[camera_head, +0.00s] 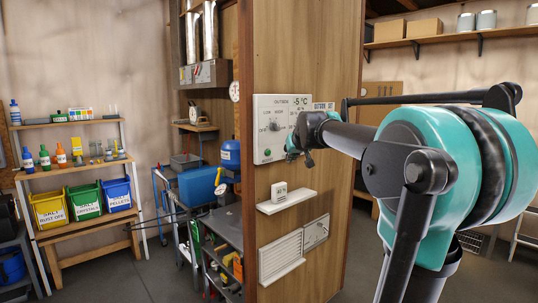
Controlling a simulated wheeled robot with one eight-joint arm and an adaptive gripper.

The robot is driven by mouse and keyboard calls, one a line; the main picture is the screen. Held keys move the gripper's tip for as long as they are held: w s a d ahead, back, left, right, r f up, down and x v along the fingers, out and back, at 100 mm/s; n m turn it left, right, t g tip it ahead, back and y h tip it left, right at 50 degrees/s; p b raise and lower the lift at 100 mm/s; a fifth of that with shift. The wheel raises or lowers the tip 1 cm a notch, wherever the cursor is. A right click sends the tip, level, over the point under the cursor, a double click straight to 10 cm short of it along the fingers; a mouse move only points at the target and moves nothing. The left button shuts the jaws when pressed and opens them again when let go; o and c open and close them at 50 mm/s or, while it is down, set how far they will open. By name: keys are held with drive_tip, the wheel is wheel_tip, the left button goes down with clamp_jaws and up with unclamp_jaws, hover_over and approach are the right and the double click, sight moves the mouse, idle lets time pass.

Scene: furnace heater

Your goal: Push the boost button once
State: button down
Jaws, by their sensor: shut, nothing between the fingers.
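A white control panel (264,107) is mounted on the wooden wall in the middle of the head view. It reads "OUTSIDE -5 °C" and has a dial (273,126) marked low and high. A small green button (267,153) sits below the dial, near the panel's lower left; I cannot read a boost label on it. My gripper (300,158) is shut and empty, just right of the green button in the picture. It overlaps the panel's right edge and hides part of it. I cannot tell whether it touches the panel.
A small white device (280,191) stands on a white ledge (287,202) below the panel. A louvred vent (281,256) and a smaller plate (315,232) are lower on the wall. A cluttered cart (226,228) stands left of the wall. Open floor (130,275) lies at lower left.

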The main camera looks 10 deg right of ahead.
drive_tip(key=w+a, duration=0.5)
drive_tip(key=w, duration=0.2)
idle(0.4)
drive_tip(key=shift+w+a, duration=0.1)
drive_tip(key=shift+a, duration=0.05)
idle(1.2)
drive_tip(key=shift+w+a, duration=0.2)
drive_tip(key=shift+w, duration=0.1)
drive_tip(key=shift+w+a, duration=0.3)
drive_tip(key=shift+w, duration=0.1)
idle(0.8)
idle(0.4)
drive_tip(key=shift+s+d, duration=0.55)
drive_tip(key=shift+s, duration=0.2)
drive_tip(key=s+d, duration=0.1)
drive_tip(key=s, duration=0.1)
drive_tip(key=s+d, duration=0.2)
idle(0.4)
